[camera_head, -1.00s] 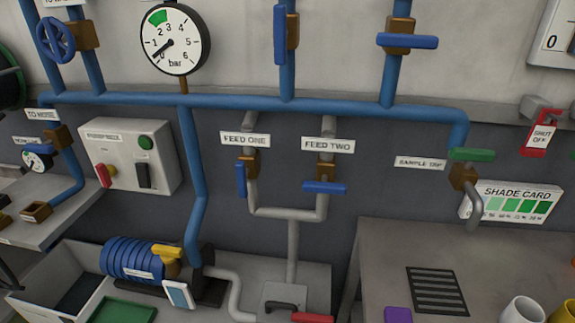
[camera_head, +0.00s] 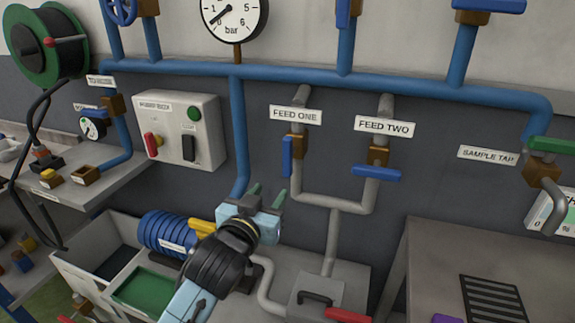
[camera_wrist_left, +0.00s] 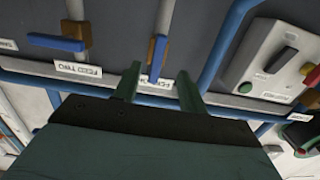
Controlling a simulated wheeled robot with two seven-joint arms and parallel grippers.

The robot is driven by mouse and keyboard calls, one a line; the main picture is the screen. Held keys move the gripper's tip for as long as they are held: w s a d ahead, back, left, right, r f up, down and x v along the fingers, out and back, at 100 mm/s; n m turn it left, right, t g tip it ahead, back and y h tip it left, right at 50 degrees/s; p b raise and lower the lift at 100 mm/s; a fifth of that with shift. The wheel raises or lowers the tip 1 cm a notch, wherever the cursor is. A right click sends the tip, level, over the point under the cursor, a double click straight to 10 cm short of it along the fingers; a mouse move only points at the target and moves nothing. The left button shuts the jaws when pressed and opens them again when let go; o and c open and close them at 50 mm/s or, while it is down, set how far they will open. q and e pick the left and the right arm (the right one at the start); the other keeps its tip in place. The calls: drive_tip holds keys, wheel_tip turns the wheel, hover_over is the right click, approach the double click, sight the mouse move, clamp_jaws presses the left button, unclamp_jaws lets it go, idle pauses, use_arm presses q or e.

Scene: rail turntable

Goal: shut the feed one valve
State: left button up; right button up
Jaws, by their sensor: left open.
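The feed one valve is a brass body (camera_head: 298,146) on a grey pipe, with a blue lever (camera_head: 287,157) hanging vertically, in line with the pipe. Its label reads FEED ONE (camera_head: 296,114). My left gripper (camera_head: 267,194) is open and empty, below and left of the lever in the head view, apart from it. In the left wrist view the blue lever (camera_wrist_left: 155,66) shows between the two green fingers (camera_wrist_left: 158,84), beyond their tips. That view is turned over. The right gripper is not in view.
The feed two valve's blue lever (camera_head: 376,172) lies crosswise just right. A control box (camera_head: 180,145) with knobs is at left. A blue pipe (camera_head: 238,130) runs down left of the feed one valve. The blue motor (camera_head: 165,232) and bench (camera_head: 450,260) lie lower.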

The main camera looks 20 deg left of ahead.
sight(286, 156)
use_arm(q)
drive_tip(key=shift+t, duration=0.4)
drive_tip(key=w+r, duration=0.1)
drive_tip(key=w, duration=0.3)
drive_tip(key=w+r, duration=0.1)
drive_tip(key=w, duration=0.3)
drive_tip(key=w+r, duration=0.1)
drive_tip(key=w, duration=0.3)
drive_tip(key=shift+w+d+r+b, duration=0.1)
drive_tip(key=shift+w+d+b, duration=0.1)
drive_tip(key=shift+w+b, duration=0.1)
clamp_jaws()
